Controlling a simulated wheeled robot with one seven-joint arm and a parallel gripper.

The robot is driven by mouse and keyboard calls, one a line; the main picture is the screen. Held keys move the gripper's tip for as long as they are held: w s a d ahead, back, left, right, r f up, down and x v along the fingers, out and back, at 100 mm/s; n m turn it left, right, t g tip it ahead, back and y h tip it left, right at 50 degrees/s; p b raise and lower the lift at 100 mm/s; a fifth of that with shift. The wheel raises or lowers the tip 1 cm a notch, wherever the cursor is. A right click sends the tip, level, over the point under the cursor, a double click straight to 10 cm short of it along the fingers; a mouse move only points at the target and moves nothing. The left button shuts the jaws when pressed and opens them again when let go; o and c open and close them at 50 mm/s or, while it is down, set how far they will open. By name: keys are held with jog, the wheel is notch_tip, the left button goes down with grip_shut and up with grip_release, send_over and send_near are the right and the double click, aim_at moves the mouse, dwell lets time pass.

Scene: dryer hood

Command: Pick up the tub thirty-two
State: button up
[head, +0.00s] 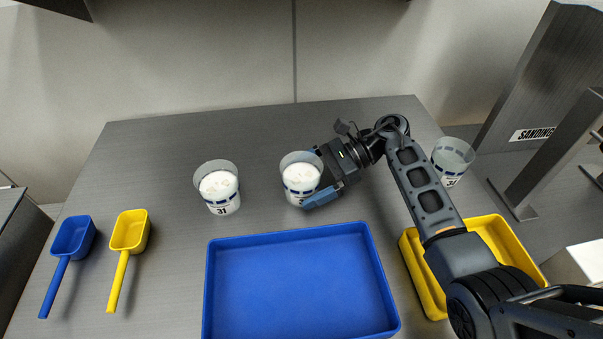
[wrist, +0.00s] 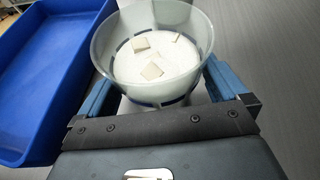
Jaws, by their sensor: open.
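The middle tub (head: 301,185) is clear, with a blue dashed band and white contents, and stands upright on the grey table. Its number is mostly hidden by my gripper; it stands between a tub marked 31 and another at the right. My gripper (head: 314,178) is open, reaching in from the right with its blue fingers on either side of this tub. In the wrist view the tub (wrist: 152,62) sits between the two fingers, with white powder and a few pale square pieces inside. I cannot tell whether the fingers touch it.
Tub 31 (head: 219,190) stands to the left, and a clear tub (head: 452,158) to the right behind my arm. A blue tray (head: 300,234) lies in front, a yellow tray (head: 500,225) at right. Blue (head: 72,240) and yellow (head: 129,235) scoops lie at left.

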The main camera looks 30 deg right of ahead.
jog(key=shift+a+f, duration=0.25)
jog(key=shift+a, duration=0.25)
jog(key=shift+w, duration=0.1)
jog(key=c, duration=1)
jog(key=shift+r, duration=0.1)
